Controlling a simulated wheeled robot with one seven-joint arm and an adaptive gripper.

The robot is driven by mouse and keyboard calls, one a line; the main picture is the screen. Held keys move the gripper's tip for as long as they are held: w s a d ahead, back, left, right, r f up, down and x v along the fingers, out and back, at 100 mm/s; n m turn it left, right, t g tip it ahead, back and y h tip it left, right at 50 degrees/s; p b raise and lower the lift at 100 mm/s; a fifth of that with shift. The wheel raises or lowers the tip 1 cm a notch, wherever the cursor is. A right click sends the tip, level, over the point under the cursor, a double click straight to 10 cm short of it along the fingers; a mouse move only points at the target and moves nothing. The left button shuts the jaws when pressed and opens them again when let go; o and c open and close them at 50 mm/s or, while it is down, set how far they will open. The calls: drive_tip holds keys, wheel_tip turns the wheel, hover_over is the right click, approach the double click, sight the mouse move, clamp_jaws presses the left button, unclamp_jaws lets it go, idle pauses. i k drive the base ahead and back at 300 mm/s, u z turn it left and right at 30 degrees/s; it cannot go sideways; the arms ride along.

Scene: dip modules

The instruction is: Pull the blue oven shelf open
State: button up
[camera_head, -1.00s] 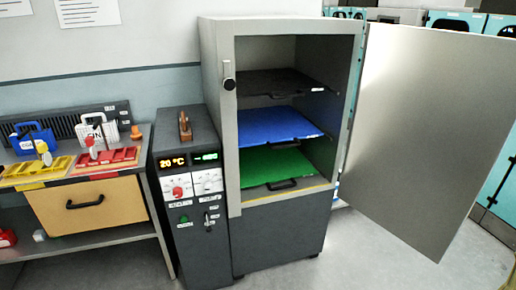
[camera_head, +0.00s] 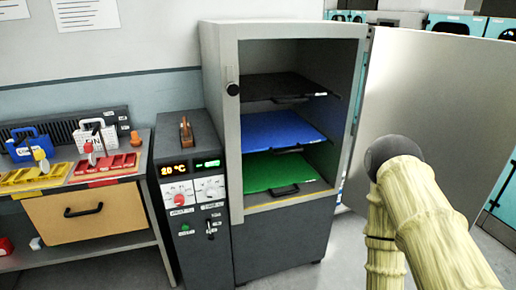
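The blue oven shelf (camera_head: 278,131) is the middle of three shelves inside the grey oven (camera_head: 222,120). Its dark handle (camera_head: 288,151) is at the front edge. The shelf sits inside the oven, between a black shelf (camera_head: 275,86) above and a green shelf (camera_head: 268,172) below. The oven door (camera_head: 450,90) stands wide open to the right. My arm shows at the lower right, in front of the door. My gripper is not in view.
A control box (camera_head: 190,190) with a 20 °C display stands left of the oven. My arm covers part of the open door. The space directly before the shelves looks clear.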

sight(272, 130)
drive_tip(key=i, duration=0.95)
